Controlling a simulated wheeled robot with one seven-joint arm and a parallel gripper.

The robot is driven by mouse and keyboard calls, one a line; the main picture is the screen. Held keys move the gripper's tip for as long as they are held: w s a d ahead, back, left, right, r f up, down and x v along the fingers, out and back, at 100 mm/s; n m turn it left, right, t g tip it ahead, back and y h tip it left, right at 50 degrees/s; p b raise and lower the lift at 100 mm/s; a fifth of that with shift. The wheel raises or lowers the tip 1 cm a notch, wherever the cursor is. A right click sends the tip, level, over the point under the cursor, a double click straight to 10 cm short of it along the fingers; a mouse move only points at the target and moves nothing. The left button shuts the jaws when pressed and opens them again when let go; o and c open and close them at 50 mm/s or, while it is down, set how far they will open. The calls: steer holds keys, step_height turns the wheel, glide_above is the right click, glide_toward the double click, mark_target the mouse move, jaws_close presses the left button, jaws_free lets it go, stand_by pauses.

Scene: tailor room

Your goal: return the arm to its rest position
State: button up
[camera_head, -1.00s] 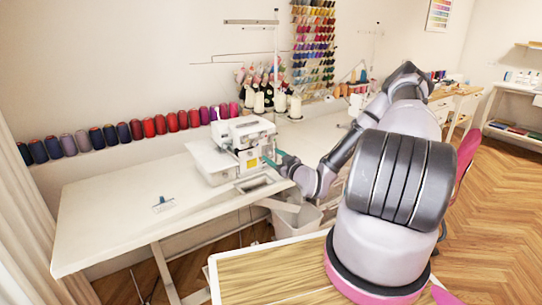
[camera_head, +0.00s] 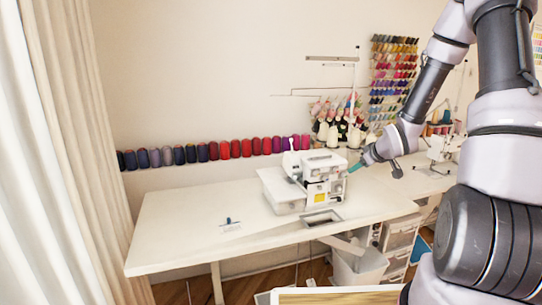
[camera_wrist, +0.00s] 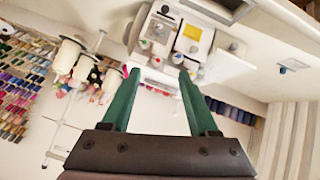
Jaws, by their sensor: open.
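My gripper (camera_head: 356,167) is beside the right side of the white sewing machine (camera_head: 318,180), at about the height of its upper body. In the wrist view its two green fingers (camera_wrist: 155,95) stand apart with nothing between them. The sewing machine also shows beyond the fingertips in the wrist view (camera_wrist: 160,30); the picture there is turned over. My arm reaches in from the right side of the head view, bent at the elbow. I cannot tell the exact gap between fingertips and machine.
The machine stands on a white table (camera_head: 180,225) with a small blue-and-white item (camera_head: 230,222) on it. Thread spools (camera_head: 225,150) line the wall behind. Thread cones (camera_head: 335,130) stand behind my gripper. A bin (camera_head: 358,265) is below. The table's left part is mostly clear.

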steer(key=s+r+m+g+h, duration=0.1)
steer(key=s+r+m, duration=0.2)
steer(key=s+r, duration=0.45)
steer(key=s+r+m+g+h, duration=0.15)
steer(key=s+r, duration=0.25)
steer(key=r, duration=0.6)
steer(key=s+a+r+m+y, duration=0.1)
steer(key=s+a+r+m, duration=0.2)
steer(key=s, duration=0.6)
steer(key=s+a+r+m+y, duration=0.1)
steer(key=s+a+r+m, duration=0.2)
steer(key=s+r, duration=0.3)
steer(key=s, duration=0.4)
steer(key=shift+r+y, duration=0.2)
steer(key=shift+y, duration=0.15)
